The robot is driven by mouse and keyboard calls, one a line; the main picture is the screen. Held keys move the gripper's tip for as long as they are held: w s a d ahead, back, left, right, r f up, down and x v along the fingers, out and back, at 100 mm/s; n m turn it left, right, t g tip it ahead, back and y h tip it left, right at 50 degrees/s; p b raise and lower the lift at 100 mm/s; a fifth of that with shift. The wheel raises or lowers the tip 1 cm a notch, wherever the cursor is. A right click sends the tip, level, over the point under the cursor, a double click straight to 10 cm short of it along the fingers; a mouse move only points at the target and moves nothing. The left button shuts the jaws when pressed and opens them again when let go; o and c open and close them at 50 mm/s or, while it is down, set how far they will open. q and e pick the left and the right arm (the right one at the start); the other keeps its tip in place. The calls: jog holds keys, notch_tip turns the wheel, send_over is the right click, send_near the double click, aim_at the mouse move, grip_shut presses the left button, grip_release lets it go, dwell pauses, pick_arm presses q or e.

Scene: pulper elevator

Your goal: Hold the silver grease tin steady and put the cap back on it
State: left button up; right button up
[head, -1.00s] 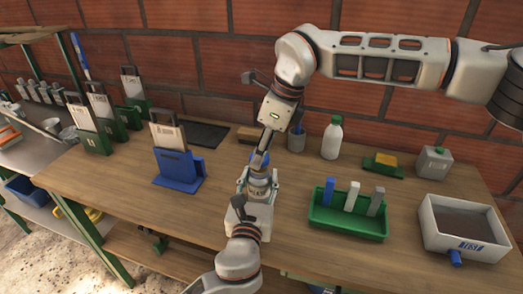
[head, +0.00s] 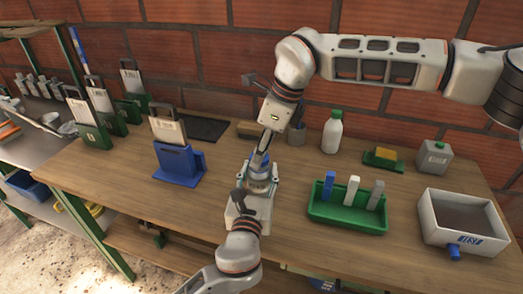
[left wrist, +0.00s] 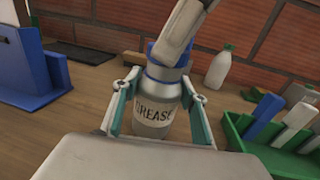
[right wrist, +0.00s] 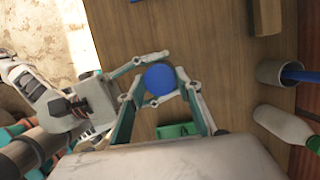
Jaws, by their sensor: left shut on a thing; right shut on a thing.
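The silver grease tin (left wrist: 155,116) stands upright in the left wrist view, its GREASE label facing that camera. My left gripper (left wrist: 160,112) is shut on its sides; in the head view the left gripper (head: 259,186) shows low at the bench middle. The blue cap (left wrist: 169,69) is at the tin's top, and I cannot tell whether it is seated or just resting. My right gripper (head: 261,160) comes down from above, shut on the cap. In the right wrist view, the cap (right wrist: 160,78) lies between the right fingers and hides the tin's mouth.
A green tray (head: 345,225) with several coloured blocks stands right of the tin. A blue holder (head: 180,167) stands to the left. Behind are a cup (head: 297,134) and a white bottle (head: 332,134). A grey-white box (head: 465,235) is far right. Bare bench lies between tin and holder.

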jog(key=shift+f, duration=0.55)
